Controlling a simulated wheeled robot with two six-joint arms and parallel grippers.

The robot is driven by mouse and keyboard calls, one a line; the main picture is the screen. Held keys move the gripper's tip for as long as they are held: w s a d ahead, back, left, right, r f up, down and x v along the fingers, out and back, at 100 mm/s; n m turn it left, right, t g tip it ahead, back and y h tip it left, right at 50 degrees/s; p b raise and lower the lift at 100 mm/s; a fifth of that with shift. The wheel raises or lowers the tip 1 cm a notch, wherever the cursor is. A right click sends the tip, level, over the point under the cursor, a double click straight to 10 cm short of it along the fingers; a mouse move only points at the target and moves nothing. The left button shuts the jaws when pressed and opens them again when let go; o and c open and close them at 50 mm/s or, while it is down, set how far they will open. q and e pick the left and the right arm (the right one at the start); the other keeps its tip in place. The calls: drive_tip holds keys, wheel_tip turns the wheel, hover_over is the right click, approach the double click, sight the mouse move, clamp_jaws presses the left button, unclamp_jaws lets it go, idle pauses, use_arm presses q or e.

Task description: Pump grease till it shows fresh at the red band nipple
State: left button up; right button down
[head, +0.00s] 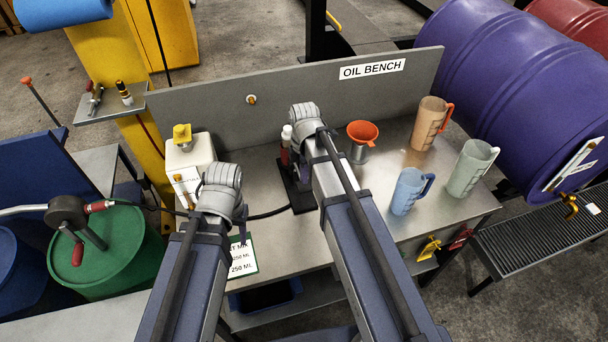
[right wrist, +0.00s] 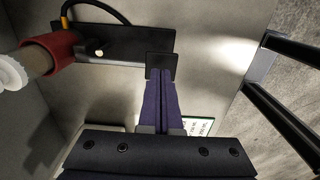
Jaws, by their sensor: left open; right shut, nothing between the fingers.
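On the bench a dark base plate (head: 298,190) carries an upright cylinder with a red band and white top (head: 286,146). In the right wrist view the red band (right wrist: 50,52) shows at left, beside the black plate (right wrist: 125,45) with a small pale knob and a hose. My right gripper (right wrist: 161,82) is shut and empty, its fingertips at a small black square pad (right wrist: 161,64); I cannot tell if they touch. My left gripper (head: 241,228) is open over the bench front, mostly hidden by its wrist. No nipple or grease can be clearly made out.
An orange funnel (head: 362,131) and several jugs, including a blue one (head: 409,193), stand at the bench's right. A white container with a yellow cap (head: 187,155) stands at left. A printed card (head: 243,262) lies near my left gripper. A green drum (head: 110,260) stands left.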

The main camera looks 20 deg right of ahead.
sight(305, 191)
drive_tip(key=shift+f+b, duration=0.45)
drive_tip(key=shift+f, duration=0.45)
use_arm(q)
drive_tip(key=shift+f, duration=0.85)
wheel_tip(305, 191, down, 5)
drive_tip(key=b, duration=0.5)
use_arm(e)
drive_tip(key=shift+t, duration=0.8)
drive_tip(key=f, duration=0.2)
drive_tip(key=s+f, duration=0.1)
drive_tip(key=f, duration=0.1)
drive_tip(key=shift+s+f, duration=0.1)
drive_tip(key=shift+f, duration=0.25)
use_arm(q)
drive_tip(key=shift+f+b, duration=0.3)
drive_tip(key=shift+f, duration=0.05)
use_arm(e)
drive_tip(key=shift+f, duration=0.35)
use_arm(q)
drive_tip(key=shift+s, duration=0.15)
use_arm(e)
drive_tip(key=shift+s, duration=0.2)
drive_tip(key=shift+a, duration=0.1)
